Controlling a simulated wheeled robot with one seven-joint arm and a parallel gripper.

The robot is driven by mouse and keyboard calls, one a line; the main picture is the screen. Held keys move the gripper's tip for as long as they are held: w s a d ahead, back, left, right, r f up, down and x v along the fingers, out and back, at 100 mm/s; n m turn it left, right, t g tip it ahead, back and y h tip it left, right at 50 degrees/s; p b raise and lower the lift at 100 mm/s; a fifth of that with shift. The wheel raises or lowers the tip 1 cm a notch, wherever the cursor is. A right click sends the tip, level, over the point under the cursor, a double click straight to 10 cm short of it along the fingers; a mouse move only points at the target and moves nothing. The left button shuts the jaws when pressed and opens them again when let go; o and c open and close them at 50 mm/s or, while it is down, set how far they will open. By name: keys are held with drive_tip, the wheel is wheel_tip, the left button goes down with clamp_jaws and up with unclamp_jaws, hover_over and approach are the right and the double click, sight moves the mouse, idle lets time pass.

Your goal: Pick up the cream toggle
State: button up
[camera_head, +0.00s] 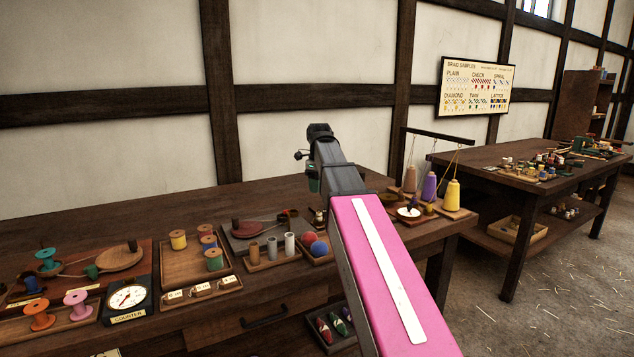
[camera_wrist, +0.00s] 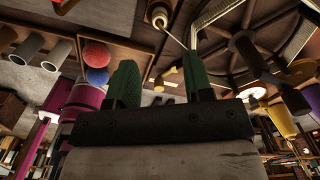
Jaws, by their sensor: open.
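My gripper (camera_wrist: 160,62) shows in the wrist view as two green fingers, open, with a gap between them. A small pale cream-yellow piece (camera_wrist: 164,76), which looks like the cream toggle, shows in that gap, beyond the fingers on the brown surface. The fingers do not visibly hold it, and the distance to it is hard to tell. I cannot make out the toggle there.
Red and blue balls (camera_head: 314,244) sit in a wooden tray left of my arm, beside upright tubes (camera_head: 272,247). A cream bobbin with a cord (camera_wrist: 157,14) is near the fingers. Purple and yellow cones (camera_head: 453,195) stand to the right. The bench (camera_head: 190,210) is crowded near its front.

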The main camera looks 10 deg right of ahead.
sight(319, 213)
drive_tip(key=shift+f, duration=5.4)
drive_tip(key=c, duration=0.7)
drive_tip(key=shift+r, duration=0.1)
drive_tip(key=shift+r, duration=3.9)
